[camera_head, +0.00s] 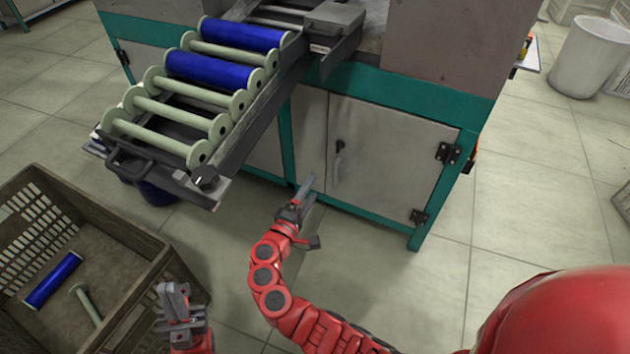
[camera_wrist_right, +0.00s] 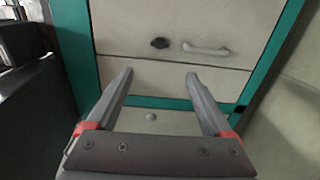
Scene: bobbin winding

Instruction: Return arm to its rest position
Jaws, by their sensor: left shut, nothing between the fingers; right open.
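My right arm is red and reaches in from the lower right of the head view. My right gripper (camera_head: 305,188) is in front of the machine's cabinet door, with nothing held. In the right wrist view the right gripper (camera_wrist_right: 160,85) has its two fingers wide apart, with the door handle (camera_wrist_right: 206,50) seen beyond them. My left gripper (camera_head: 173,292) is low in the head view, beside the crate's right side. Its fingers are together and hold nothing.
A sloped rack (camera_head: 245,125) holds blue-wound bobbins (camera_head: 212,71) and bare pale green ones (camera_head: 160,137). A brown crate (camera_head: 120,241) at lower left holds one blue bobbin (camera_head: 53,279) and one bare bobbin (camera_head: 86,303). A white bin (camera_head: 590,57) stands at upper right.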

